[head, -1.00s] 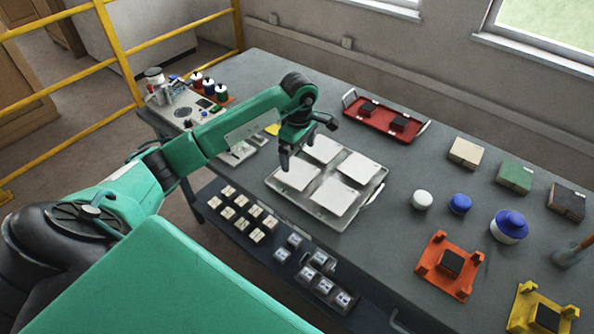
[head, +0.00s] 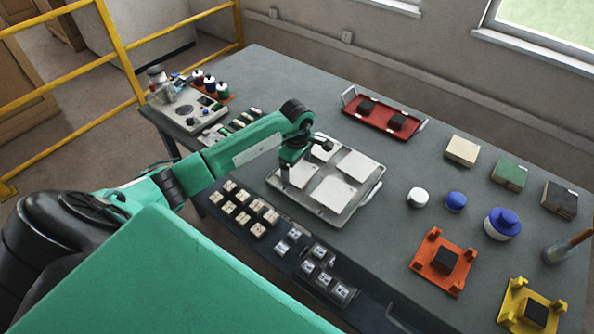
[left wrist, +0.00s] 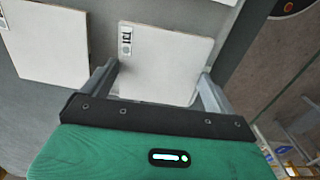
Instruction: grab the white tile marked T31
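Several square white tiles lie on a pale metal tray (head: 372,192) with handles. My left gripper (head: 286,178) is low at the near-left tile (head: 303,176), pointing down. In the left wrist view my open gripper (left wrist: 158,86) has one finger on each side of a white tile (left wrist: 165,60). This tile carries a small printed label near its upper left corner; the print looks like T31 but is small. I cannot tell whether the fingers touch its edges. Another white tile (left wrist: 45,45) lies to its left. My right gripper is not in view.
A red tray (head: 370,121) with dark blocks stands behind. White and blue round pieces (head: 455,201), an orange fixture (head: 428,262) and a yellow fixture (head: 515,316) stand right. Small labelled pieces (head: 243,218) lie in front.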

